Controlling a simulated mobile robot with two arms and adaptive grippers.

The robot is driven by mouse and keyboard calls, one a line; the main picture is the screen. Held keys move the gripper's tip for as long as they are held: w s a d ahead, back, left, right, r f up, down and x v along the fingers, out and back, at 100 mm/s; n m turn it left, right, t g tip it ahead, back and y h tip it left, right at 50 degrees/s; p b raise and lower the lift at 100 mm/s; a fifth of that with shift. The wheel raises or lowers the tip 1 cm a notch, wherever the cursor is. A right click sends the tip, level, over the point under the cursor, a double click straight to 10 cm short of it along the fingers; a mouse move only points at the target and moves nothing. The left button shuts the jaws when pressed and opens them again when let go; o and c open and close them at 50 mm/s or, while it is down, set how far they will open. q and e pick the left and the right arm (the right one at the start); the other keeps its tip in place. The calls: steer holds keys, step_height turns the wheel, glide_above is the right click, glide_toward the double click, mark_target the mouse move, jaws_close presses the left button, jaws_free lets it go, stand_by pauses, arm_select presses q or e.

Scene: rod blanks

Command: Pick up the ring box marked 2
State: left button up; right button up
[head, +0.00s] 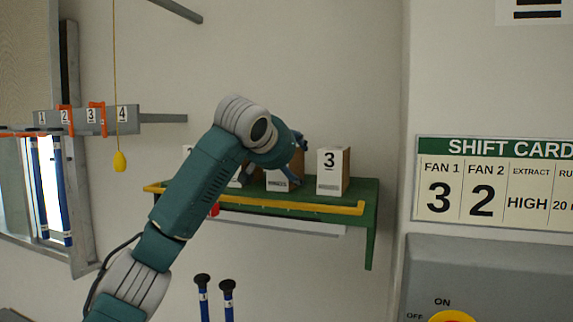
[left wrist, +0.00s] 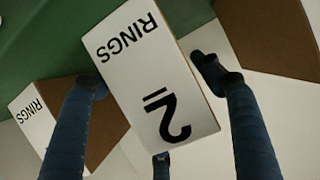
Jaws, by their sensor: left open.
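The ring box marked 2 (left wrist: 160,75) is white-faced with brown sides and fills the middle of the left wrist view, upside down and tilted. My left gripper (left wrist: 154,80) is open, with a dark fingertip on each side of this box and another finger at the bottom edge. I cannot tell whether the fingers touch it. In the head view my left gripper (head: 299,144) is over the shelf, in front of a box (head: 278,184) beside the box marked 3 (head: 331,170). It hides that box's number. My right gripper is not in view.
The green shelf (head: 366,195) has a yellow front rail (head: 310,207). Close neighbours, a box labelled RINGS (left wrist: 33,115) and a brown box (left wrist: 268,35), flank the box in the wrist view. Blue rods (head: 228,300) with black caps stand below the shelf.

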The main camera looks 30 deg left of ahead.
arm_select(q)
steer(key=c, duration=1)
steer(key=shift+o, duration=0.2)
